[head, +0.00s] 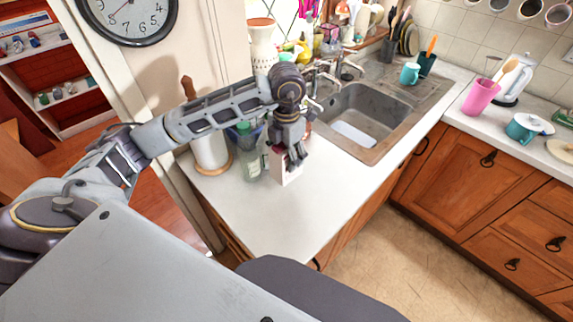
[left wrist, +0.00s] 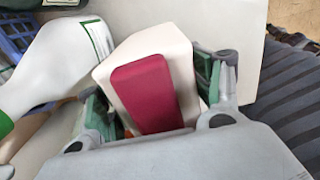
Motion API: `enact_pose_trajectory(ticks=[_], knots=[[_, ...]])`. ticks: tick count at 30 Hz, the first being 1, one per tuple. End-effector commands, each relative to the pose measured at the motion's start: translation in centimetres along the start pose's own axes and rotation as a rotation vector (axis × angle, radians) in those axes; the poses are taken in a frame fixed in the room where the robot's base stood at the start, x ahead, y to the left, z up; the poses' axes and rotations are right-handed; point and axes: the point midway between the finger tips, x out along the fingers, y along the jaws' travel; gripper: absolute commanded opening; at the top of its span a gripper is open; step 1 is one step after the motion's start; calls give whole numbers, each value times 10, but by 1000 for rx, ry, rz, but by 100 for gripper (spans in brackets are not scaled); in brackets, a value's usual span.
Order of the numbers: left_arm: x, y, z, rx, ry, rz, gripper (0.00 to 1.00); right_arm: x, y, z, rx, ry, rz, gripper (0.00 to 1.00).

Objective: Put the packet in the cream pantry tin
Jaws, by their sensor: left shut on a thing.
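The packet (head: 285,174) is a small cream-white box with a dark red panel. In the head view it is upright at the counter, below my left gripper (head: 285,158), which hides its upper part. In the left wrist view the packet (left wrist: 150,90) sits between the two green-padded fingers, and the left gripper (left wrist: 158,98) is shut on it. I cannot tell whether its base touches the counter. I make out no cream pantry tin in either view. My right gripper is not in view.
A clear bottle (head: 249,166) stands close left of the packet, with a paper roll (head: 210,152) beyond it. The sink (head: 365,118) is to the right. The front of the white counter (head: 262,222) is clear. A pink cup (head: 480,96) stands on the far counter.

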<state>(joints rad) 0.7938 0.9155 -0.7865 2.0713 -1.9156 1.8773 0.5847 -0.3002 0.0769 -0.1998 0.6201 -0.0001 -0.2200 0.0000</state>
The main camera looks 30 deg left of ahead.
Motion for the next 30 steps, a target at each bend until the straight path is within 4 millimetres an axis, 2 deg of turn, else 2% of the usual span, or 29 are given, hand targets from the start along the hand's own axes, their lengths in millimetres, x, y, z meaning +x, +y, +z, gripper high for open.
enact_pose_trajectory(ticks=[3,10,30], knots=[[-14,0,1,1,-4,0,17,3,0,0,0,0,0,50],[-30,0,0,0,-2,0,16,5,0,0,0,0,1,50],[-33,0,0,0,-2,0,16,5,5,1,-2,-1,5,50]])
